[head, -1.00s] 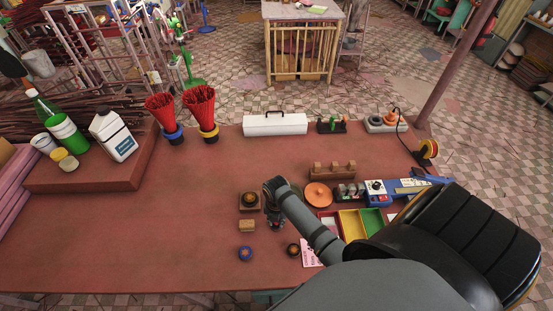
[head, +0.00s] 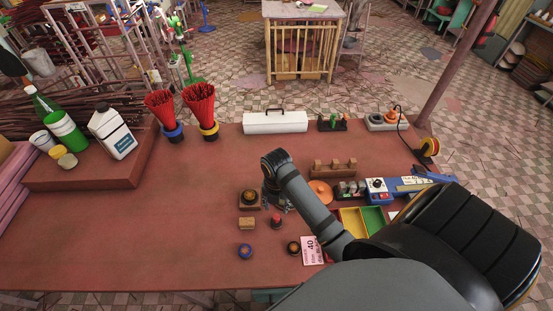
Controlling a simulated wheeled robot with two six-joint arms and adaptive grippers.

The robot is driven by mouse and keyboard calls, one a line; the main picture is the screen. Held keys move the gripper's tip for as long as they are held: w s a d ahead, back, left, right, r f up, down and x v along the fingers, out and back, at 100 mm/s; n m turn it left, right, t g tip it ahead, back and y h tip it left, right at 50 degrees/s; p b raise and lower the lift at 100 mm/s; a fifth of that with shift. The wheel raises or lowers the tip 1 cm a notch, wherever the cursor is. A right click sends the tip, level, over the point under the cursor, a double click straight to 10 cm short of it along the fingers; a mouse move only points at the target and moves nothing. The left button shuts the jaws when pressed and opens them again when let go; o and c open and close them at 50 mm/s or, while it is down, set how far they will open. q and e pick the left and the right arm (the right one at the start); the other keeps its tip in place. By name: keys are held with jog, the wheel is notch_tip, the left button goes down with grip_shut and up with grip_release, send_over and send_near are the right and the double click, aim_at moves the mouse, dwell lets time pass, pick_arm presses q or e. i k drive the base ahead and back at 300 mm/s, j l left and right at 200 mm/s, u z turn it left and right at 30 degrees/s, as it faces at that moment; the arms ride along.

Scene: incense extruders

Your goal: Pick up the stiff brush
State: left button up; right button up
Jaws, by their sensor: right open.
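I cannot pick out the stiff brush for certain. A small tan wooden block (head: 247,223), possibly the brush, lies on the red-brown table, left of my right gripper and nearer the front edge. My right gripper (head: 280,208) is open and points down over the table, partly hidden by its own wrist. A small dark piece with a red top (head: 276,221) stands just in front of it. A dark round piece on a square base (head: 249,198) sits close to its left. My left gripper is not in view.
A blue ring (head: 245,251), a dark round piece (head: 293,248) and a pink card (head: 312,251) lie nearer the front. An orange disc (head: 320,191), a wooden rack (head: 334,168) and a coloured tray (head: 352,222) are to the right. The table's left middle is clear.

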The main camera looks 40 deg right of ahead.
aim_at(244, 223)
jog(key=k+j, duration=0.8)
jog(key=k, duration=0.05)
